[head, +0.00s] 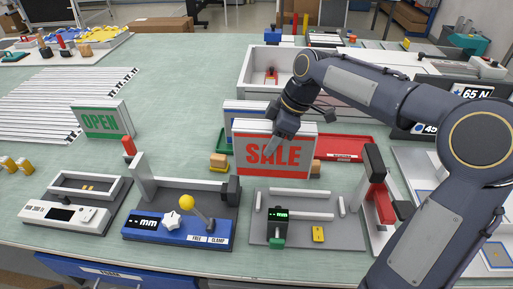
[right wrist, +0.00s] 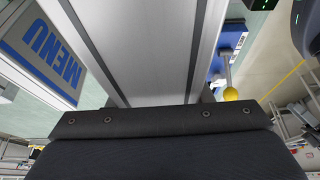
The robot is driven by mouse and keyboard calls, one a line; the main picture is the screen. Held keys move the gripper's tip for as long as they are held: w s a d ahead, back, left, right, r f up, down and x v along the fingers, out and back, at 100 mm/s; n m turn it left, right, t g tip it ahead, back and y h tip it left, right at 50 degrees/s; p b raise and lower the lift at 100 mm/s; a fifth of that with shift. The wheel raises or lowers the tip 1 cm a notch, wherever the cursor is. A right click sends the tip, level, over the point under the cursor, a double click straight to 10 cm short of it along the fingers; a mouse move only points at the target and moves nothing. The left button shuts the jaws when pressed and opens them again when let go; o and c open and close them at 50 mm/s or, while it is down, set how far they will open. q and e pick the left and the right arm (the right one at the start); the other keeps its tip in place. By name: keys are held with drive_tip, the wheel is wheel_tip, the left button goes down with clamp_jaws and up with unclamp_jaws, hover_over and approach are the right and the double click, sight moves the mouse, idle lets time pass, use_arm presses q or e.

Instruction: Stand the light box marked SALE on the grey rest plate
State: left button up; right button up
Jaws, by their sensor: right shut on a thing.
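The light box marked SALE (head: 262,153) has a white front with red letters and is upright in the head view. My right gripper (head: 286,123) reaches its upper edge from above and is shut on it. In the right wrist view the box's pale grey side (right wrist: 150,50) runs up from the dark gripper body. I cannot tell whether the box's lower edge touches anything. A grey plate (head: 263,233) with pale bars lies in front of it; I cannot tell whether this is the rest plate. My left gripper is not in view.
A green OPEN light box (head: 101,122) stands at the left. A blue MENU light box (right wrist: 50,52) is behind the SALE box. A blue fixture (head: 160,230) with a yellow-knobbed lever, a red tray (head: 350,146) and small wooden blocks (head: 218,160) are near the SALE box.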

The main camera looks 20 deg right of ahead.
drive_tip(key=w+f+p, duration=0.1)
drive_tip(key=w+f, duration=0.5)
drive_tip(key=f, duration=0.3)
drive_tip(key=shift+w+f, duration=0.35)
drive_tip(key=shift+w, duration=0.05)
drive_tip(key=shift+f, duration=0.1)
drive_tip(key=o, duration=1.4)
